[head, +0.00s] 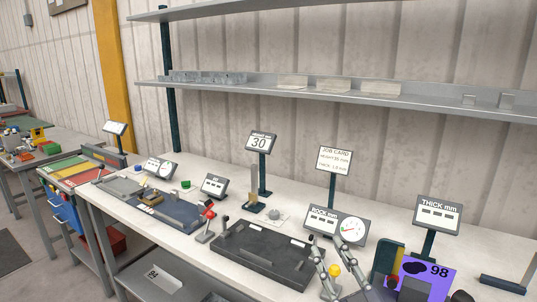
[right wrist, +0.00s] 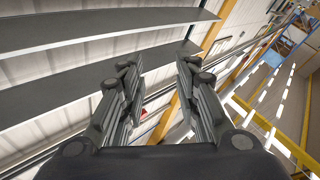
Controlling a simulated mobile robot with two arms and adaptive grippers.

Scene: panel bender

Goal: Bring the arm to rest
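My right gripper (head: 326,243) shows at the bottom of the head view, its two grey fingers pointing up in front of the bench's near edge. In the right wrist view the gripper (right wrist: 158,72) has its fingers spread apart with nothing between them. Beyond them are the wall and the shelves. A yellow knob (head: 334,270) shows between the fingers in the head view; I cannot tell how far behind them it is. My left gripper is in neither view.
The white bench (head: 190,172) carries a dark tray-like fixture (head: 262,250), a ROCK mm gauge (head: 335,224), a job card (head: 334,159) and a THICK mm display (head: 437,215). A purple panel marked 98 (head: 436,272) stands at bottom right. A shelf (head: 350,98) runs above.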

